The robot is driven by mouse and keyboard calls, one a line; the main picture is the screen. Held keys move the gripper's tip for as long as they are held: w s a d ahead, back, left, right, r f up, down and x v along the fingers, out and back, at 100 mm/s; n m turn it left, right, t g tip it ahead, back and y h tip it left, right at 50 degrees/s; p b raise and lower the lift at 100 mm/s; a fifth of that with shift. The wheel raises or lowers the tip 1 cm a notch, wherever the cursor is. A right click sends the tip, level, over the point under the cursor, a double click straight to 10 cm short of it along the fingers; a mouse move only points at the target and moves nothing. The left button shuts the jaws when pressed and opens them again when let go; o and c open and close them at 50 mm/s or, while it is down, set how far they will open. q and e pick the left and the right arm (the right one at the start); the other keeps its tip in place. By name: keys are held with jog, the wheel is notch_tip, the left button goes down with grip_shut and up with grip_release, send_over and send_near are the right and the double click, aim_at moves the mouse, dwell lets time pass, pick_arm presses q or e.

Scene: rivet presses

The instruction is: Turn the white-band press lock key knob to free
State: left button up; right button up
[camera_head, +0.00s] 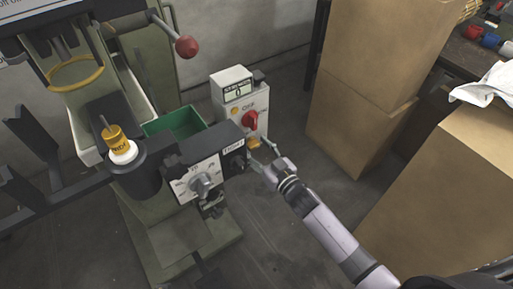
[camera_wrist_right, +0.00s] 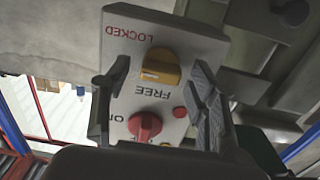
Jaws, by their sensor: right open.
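The yellow lock key knob (camera_wrist_right: 160,67) sits on a pale control box (camera_wrist_right: 120,45) between the labels LOCKED and FREE. The knob lies roughly crosswise, with a white mark at its left end; I cannot tell which label it points at. In the head view, the knob (camera_head: 253,142) is low on the box (camera_head: 229,99). My right gripper (camera_head: 269,153) is in front of it. In the wrist view, the open right gripper (camera_wrist_right: 159,72) has a finger on each side of the knob, with visible gaps. My left gripper is not seen.
A red knob (camera_wrist_right: 144,125) and small red button (camera_wrist_right: 180,112) are near the yellow knob. The green press (camera_head: 165,230) stands left, with a white ring (camera_head: 123,152) under a gold cylinder and a dial panel (camera_head: 197,180). Cardboard boxes (camera_head: 360,120) stand right.

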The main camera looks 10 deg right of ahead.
jog(key=shift+c, duration=0.5)
jog(key=c, duration=1.1)
jog(key=shift+o, duration=0.2)
